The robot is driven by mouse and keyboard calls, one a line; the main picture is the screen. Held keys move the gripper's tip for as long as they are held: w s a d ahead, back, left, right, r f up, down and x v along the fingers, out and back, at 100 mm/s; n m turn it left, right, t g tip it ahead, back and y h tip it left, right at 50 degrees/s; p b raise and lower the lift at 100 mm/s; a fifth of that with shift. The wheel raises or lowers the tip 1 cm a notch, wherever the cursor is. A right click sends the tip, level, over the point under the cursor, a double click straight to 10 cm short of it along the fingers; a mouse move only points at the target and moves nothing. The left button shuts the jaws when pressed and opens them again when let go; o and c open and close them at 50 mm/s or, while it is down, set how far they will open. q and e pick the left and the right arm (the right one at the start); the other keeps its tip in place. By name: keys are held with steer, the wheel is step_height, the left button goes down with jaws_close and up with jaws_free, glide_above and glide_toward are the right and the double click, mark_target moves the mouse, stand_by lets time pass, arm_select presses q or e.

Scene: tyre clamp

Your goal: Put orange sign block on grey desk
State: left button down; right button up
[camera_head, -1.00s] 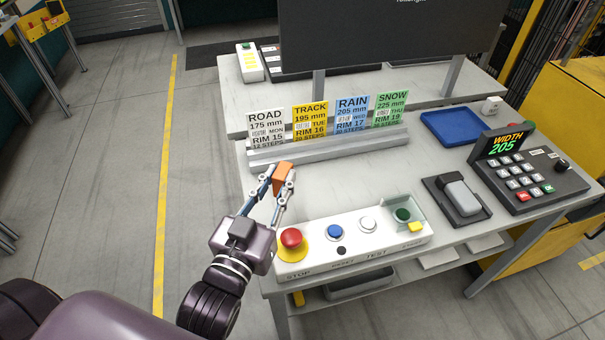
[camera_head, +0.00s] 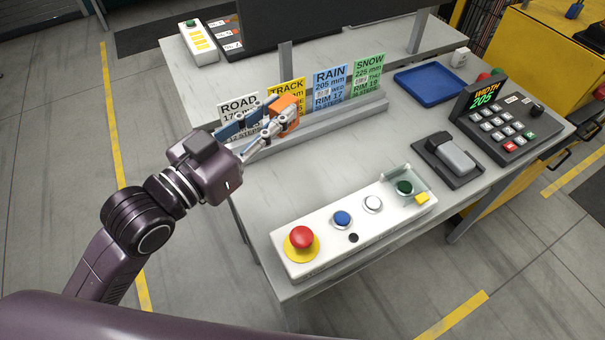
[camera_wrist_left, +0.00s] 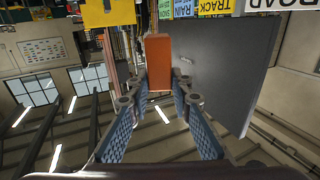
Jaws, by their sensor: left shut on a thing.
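The orange sign block (camera_head: 288,106) is held in the air between the fingertips of my left gripper (camera_head: 277,120), in front of the TRACK card. In the left wrist view the orange block (camera_wrist_left: 158,62) stands between the tips of the two blue-padded fingers (camera_wrist_left: 156,88), which are shut on it. The grey desk (camera_head: 330,165) has a bare top in front of the card rail, below and to the right of the gripper. My right gripper is not in view.
A rail (camera_head: 330,122) holds ROAD, TRACK, RAIN (camera_head: 329,88) and SNOW (camera_head: 368,75) cards; my gripper partly covers ROAD and TRACK. A button panel (camera_head: 354,225) lies along the front edge. A blue tray (camera_head: 430,85), a black scanner-like device (camera_head: 452,158) and a keypad (camera_head: 505,120) stand at right.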

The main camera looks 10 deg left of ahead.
arm_select(q)
step_height(320, 180, down, 5)
steer(key=b, duration=0.3)
steer(key=shift+b, duration=0.4)
step_height(320, 180, down, 13)
steer(key=shift+a+f+b, duration=0.1)
steer(key=shift+f+b, duration=0.05)
steer(key=shift+b, duration=0.7)
steer(key=shift+f, duration=0.15)
steer(key=shift+f, duration=0.15)
steer(key=c, duration=1.7)
jaws_free()
steer(key=shift+c, duration=0.2)
